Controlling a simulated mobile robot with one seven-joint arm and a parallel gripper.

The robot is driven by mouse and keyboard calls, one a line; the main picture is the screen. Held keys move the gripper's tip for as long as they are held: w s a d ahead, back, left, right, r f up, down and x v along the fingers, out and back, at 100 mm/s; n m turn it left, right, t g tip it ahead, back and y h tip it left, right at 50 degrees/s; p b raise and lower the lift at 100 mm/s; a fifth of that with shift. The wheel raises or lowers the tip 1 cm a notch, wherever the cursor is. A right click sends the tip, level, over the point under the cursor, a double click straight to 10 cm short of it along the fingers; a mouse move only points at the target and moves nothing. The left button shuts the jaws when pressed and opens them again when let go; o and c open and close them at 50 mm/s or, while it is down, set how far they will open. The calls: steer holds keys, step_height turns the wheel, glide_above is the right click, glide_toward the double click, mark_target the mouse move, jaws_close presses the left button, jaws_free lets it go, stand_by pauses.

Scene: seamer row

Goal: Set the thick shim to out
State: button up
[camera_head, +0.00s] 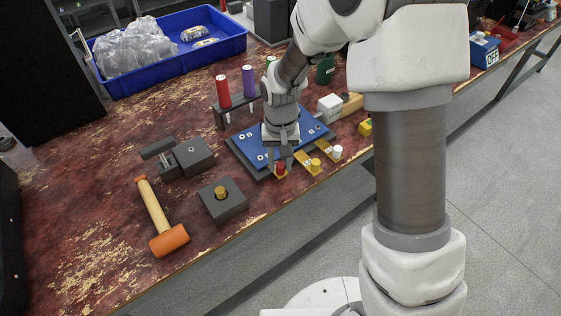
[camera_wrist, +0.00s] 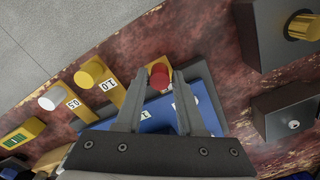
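The blue plate (camera_head: 252,146) lies on a dark base near the table's front edge. Three yellow tabs stick out from its front side, with a red knob (camera_head: 281,169), a yellow knob (camera_head: 316,163) and a white knob (camera_head: 337,152). My gripper (camera_head: 280,163) is at the red knob, pointing down. In the wrist view its fingertips (camera_wrist: 160,73) stand either side of the red knob (camera_wrist: 159,76); whether they press on it is unclear.
A mallet (camera_head: 158,215), a dark block with a brass knob (camera_head: 221,192) and a grey clamp-like block (camera_head: 193,155) lie left of the plate. Red and purple cylinders (camera_head: 249,82) stand in a rack behind it. A blue bin (camera_head: 175,67) is at the back.

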jaws_close()
stand_by(1.1)
